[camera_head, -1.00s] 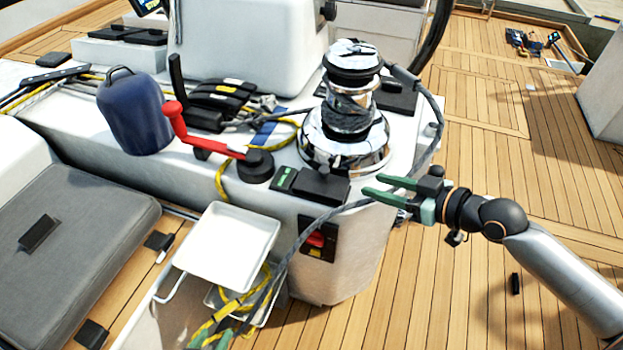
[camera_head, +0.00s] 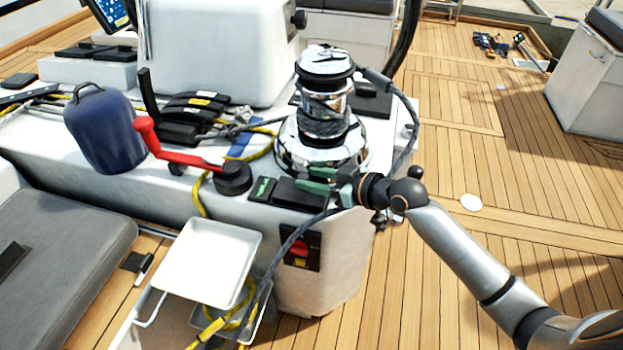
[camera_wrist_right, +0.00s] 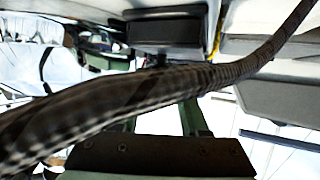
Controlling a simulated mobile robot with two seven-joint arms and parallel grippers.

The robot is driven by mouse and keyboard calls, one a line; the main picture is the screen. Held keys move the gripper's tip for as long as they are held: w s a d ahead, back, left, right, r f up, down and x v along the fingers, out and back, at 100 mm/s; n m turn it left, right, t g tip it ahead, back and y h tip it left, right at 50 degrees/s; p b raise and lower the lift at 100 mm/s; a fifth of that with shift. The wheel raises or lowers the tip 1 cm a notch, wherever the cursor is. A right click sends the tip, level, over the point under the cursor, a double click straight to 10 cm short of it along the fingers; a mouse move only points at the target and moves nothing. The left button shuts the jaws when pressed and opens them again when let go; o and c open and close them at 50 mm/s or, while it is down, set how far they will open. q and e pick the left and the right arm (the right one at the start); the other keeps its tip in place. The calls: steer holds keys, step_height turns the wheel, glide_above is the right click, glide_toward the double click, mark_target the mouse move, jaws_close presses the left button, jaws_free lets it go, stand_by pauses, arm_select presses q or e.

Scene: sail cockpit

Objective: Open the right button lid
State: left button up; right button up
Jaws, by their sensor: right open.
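Two button housings sit side by side on the white console's front edge, below the chrome winch. The left one (camera_head: 262,190) shows a green top face. The right button lid (camera_head: 299,195) is black and lies flat, seen as shut. My right gripper (camera_head: 313,180) is open, its green fingers at the right end of the black lid. Whether they touch it cannot be told. In the right wrist view a black box-shaped part (camera_wrist_right: 165,32), likely the lid, lies beyond the fingers (camera_wrist_right: 160,90), and a dark rope hides part of them. My left gripper is not in view.
A dark rope (camera_head: 404,140) runs from the chrome winch (camera_head: 323,115) down past my right gripper. A red-handled winch crank (camera_head: 180,155) and a blue bag (camera_head: 105,130) stand to the left. A white tray (camera_head: 208,262) is below. Open teak deck lies right.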

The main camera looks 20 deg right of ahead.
steer(key=shift+w+a+f, duration=0.15)
steer(key=shift+w+a, duration=0.05)
jaws_close()
stand_by(0.3)
stand_by(1.1)
